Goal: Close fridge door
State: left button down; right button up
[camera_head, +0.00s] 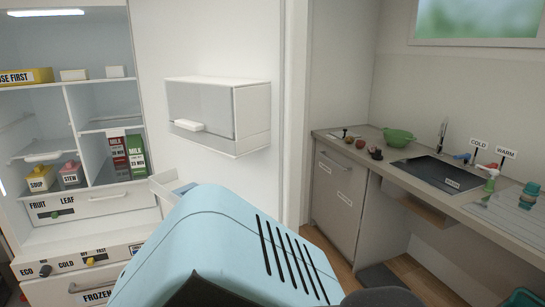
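The fridge (40,238) stands open at the left, with its lit shelves showing. The fridge door (215,40) is swung wide open to the right of the compartment, its white inner face toward me. A door bin (200,108) with a clear grey front is fixed on it. A pale grey edge (172,186) shows lower down at the door; I cannot tell what it belongs to. A large light blue slotted part of my own arm fills the lower middle and hides the lower door. Neither gripper's fingers can be made out.
Milk cartons (126,156), a soup tub (40,178) and a stew tub (72,174) stand inside the fridge. A counter (430,185) with a sink (440,173) and a green colander (398,137) runs along the right. Some wooden floor (415,275) shows before it.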

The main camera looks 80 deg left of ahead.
aim_at(236, 69)
jog(key=i+u, duration=0.5)
jog(key=i+l+u, duration=0.15)
jog(key=i+u, duration=0.55)
jog(key=u, duration=0.25)
jog(key=i+u, duration=0.25)
jog(key=u, duration=0.25)
jog(key=i+l+u, duration=0.15)
jog(key=u, duration=0.3)
jog(key=i+u, duration=0.15)
jog(key=u, duration=0.3)
jog(key=i+l+u, duration=0.1)
jog(key=u, duration=0.4)
jog(key=i+l+u, duration=0.15)
jog(key=u, duration=0.3)
jog(key=i+l+u, duration=0.15)
jog(key=u, duration=0.2)
jog(key=i+l+u, duration=0.5)
jog(key=u, duration=0.25)
jog(key=k+l+u, duration=0.1)
jog(key=l+u, duration=0.35)
jog(key=k+l+u, duration=0.15)
jog(key=u, duration=0.3)
jog(key=l, duration=0.1)
